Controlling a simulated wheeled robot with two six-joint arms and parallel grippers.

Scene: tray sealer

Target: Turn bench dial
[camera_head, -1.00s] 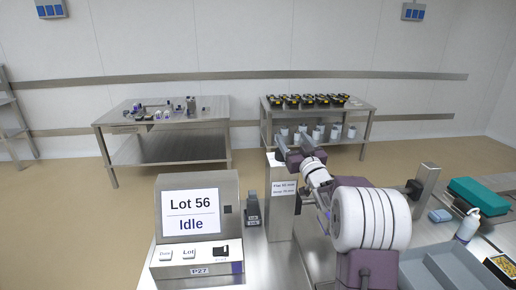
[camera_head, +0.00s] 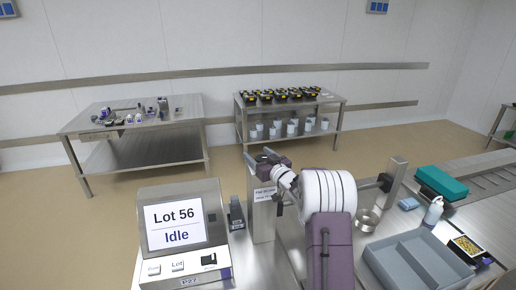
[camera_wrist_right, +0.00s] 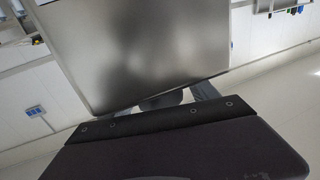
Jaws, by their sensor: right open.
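A console (camera_head: 222,240) stands on the bench at the lower left. Its screen (camera_head: 174,226) reads "Lot 56 Idle", with two pale buttons and a black control (camera_head: 209,260) below. I cannot tell whether that control is the dial. My right gripper (camera_head: 263,157) is open and small in the head view, at the top of a grey post (camera_head: 263,218) with a printed label; contact is unclear. In the wrist view its fingers (camera_wrist_right: 178,96) are seen past the dark gripper body, before a large grey metal panel (camera_wrist_right: 140,50). My left gripper is not in view.
A small dark device (camera_head: 237,214) sits between console and post. A metal bowl (camera_head: 367,220), grey tray (camera_head: 415,262), bottle (camera_head: 433,212) and teal box (camera_head: 442,183) are at the right. Two tables stand behind.

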